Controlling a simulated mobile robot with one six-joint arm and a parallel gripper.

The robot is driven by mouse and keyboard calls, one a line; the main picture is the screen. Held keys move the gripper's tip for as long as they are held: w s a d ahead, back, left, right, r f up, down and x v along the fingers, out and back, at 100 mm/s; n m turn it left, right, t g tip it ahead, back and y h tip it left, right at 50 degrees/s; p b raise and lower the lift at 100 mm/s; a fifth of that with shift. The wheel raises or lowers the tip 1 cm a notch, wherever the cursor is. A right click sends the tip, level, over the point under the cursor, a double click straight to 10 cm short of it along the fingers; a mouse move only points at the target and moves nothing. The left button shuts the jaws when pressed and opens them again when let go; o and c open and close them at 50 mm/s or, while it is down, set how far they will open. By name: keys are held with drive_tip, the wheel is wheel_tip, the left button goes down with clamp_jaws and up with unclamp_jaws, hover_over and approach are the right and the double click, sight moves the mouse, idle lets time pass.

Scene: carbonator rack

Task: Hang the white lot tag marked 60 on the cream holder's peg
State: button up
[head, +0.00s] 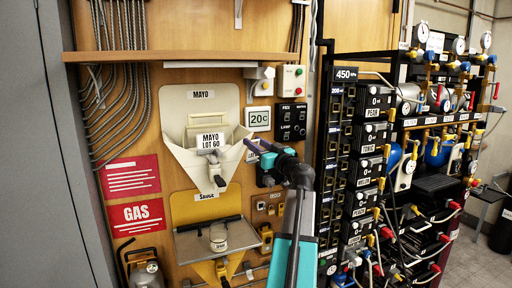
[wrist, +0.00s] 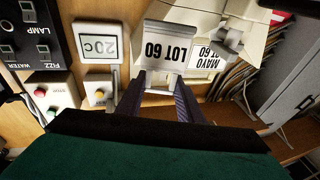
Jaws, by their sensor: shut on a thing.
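The cream holder (head: 177,103) is on the wooden wall, with a MAYO sign at its top and a MAYO LOT 60 label (head: 210,141) on its front. A grey fitting (head: 208,153) juts out below that label; I cannot tell for sure whether it is the peg. My gripper (head: 250,146) is at the holder's right edge. In the wrist view, my gripper (wrist: 158,78) is shut on the white lot tag (wrist: 168,47), whose LOT 60 print shows upside down. The tag is in front of the holder, beside its label. The head view barely shows the tag.
A 20c display (head: 259,119) and a black switch panel (head: 291,121) are right of the holder. A yellow SAUCE holder (head: 191,208) with a grey shelf is below. A wooden shelf (head: 185,57) runs above. A black rack (head: 330,160) stands at right.

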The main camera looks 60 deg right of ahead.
drive_tip(key=shift+w+d, duration=0.25)
drive_tip(key=shift+w, duration=0.05)
drive_tip(key=shift+w+d+p, duration=0.2)
drive_tip(key=shift+w+p, duration=0.1)
drive_tip(key=shift+p, duration=0.3)
idle(0.4)
drive_tip(key=shift+w+d+f+p, duration=0.1)
drive_tip(key=shift+w+d+p, duration=0.4)
drive_tip(key=shift+w+p, duration=0.2)
idle(0.9)
drive_tip(key=shift+w+d+f+p, duration=0.4)
drive_tip(key=shift+w+p, duration=0.1)
drive_tip(key=shift+p, duration=0.1)
idle(1.9)
drive_tip(key=o, duration=1.3)
drive_tip(key=shift+o, duration=0.2)
drive_tip(key=shift+s+a, duration=0.1)
